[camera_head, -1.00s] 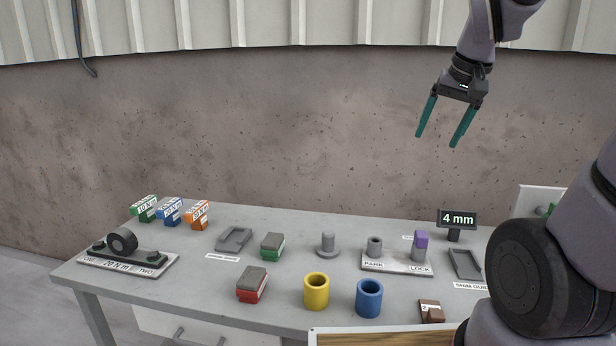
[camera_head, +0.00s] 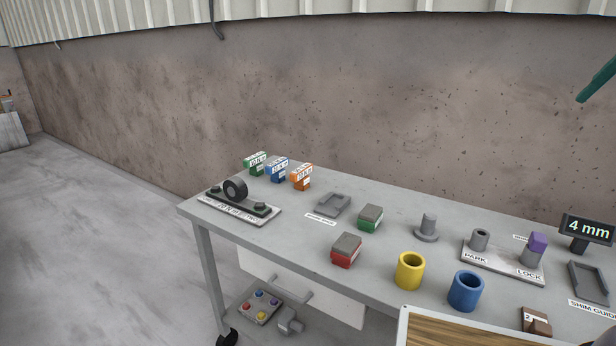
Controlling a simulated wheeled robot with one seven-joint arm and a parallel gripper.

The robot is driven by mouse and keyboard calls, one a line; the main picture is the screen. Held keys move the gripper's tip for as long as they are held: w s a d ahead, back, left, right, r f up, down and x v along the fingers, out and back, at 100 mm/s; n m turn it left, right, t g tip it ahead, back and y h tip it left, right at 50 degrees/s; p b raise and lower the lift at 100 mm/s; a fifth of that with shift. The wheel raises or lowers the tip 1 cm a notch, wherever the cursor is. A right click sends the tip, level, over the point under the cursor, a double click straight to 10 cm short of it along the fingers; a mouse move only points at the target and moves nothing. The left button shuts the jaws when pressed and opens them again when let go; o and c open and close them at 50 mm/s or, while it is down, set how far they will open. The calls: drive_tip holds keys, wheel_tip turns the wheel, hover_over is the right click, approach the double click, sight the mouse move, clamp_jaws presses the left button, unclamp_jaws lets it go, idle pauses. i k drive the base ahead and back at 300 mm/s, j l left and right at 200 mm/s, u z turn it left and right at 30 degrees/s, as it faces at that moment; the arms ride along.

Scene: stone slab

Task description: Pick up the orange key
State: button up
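The orange key (camera_head: 302,177) is a small orange block with a white label, at the back left of the grey table. It stands at the right end of a row with a blue key (camera_head: 278,170) and a green key (camera_head: 255,164). Of my gripper (camera_head: 597,83), only part of one teal finger shows at the upper right edge, high and far to the right of the orange key. The other finger is out of view, so its opening cannot be seen.
A grey tray (camera_head: 333,205), green-grey block (camera_head: 370,218), red-grey block (camera_head: 346,249), yellow cup (camera_head: 410,270) and blue cup (camera_head: 466,291) stand to the right. Floor left of the table is clear.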

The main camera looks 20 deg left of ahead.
sight(299, 176)
drive_tip(key=u, duration=1.55)
drive_tip(key=k, duration=0.15)
drive_tip(key=k+z, duration=0.35)
drive_tip(key=k+l+z, duration=0.1)
drive_tip(key=z, duration=0.3)
drive_tip(key=i+j+z, duration=0.15)
drive_tip(key=j+z, duration=0.5)
drive_tip(key=z, duration=0.15)
drive_tip(key=i+j+z, duration=0.1)
drive_tip(key=j+z, duration=0.3)
drive_tip(key=j, duration=1.55)
drive_tip(key=i+j, duration=0.15)
drive_tip(key=j, duration=1.45)
